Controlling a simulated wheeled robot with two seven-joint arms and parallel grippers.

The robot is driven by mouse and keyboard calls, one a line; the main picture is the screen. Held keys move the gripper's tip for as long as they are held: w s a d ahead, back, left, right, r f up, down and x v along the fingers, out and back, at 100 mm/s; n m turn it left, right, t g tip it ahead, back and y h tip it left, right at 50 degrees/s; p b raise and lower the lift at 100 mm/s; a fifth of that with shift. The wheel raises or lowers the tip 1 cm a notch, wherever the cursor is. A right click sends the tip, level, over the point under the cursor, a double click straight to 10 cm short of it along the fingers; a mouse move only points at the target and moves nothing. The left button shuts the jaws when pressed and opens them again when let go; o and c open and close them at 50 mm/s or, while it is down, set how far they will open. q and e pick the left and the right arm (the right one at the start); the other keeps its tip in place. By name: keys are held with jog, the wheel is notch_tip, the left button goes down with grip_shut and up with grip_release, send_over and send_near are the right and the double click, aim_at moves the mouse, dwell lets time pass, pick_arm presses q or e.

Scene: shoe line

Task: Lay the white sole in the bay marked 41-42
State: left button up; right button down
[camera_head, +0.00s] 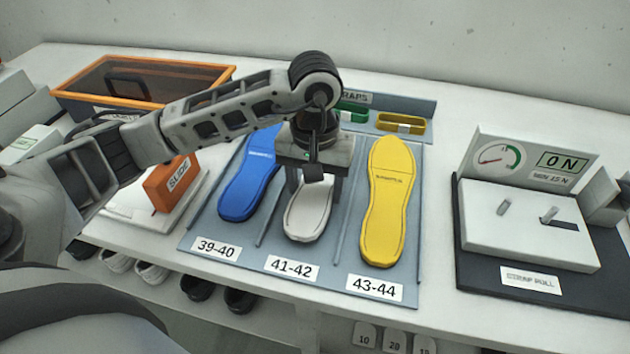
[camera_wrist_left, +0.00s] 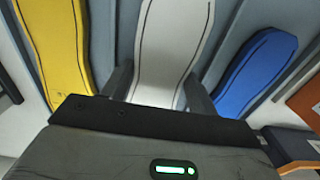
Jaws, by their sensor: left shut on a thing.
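The white sole (camera_head: 308,212) is in the middle bay of the grey-blue rack, above the label 41-42 (camera_head: 291,268). Its upper part is hidden behind my left gripper (camera_head: 314,180) in the head view. In the left wrist view the white sole (camera_wrist_left: 172,45) lies between the two fingers of my left gripper (camera_wrist_left: 160,85), which is shut on it. I cannot tell whether the sole touches the bay floor. My right gripper is not in view.
A blue sole (camera_head: 248,185) lies in the 39-40 bay and a yellow sole (camera_head: 388,205) in the 43-44 bay. Thin dividers separate the bays. An orange SLIDE block (camera_head: 172,184) stands left of the rack, and a gauge machine (camera_head: 525,228) stands right.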

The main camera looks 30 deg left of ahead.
pick_arm(q)
jog(key=shift+r, duration=0.1)
jog(key=o, duration=1.2)
notch_tip(320, 180, up, 16)
jog(key=shift+s+f, duration=0.1)
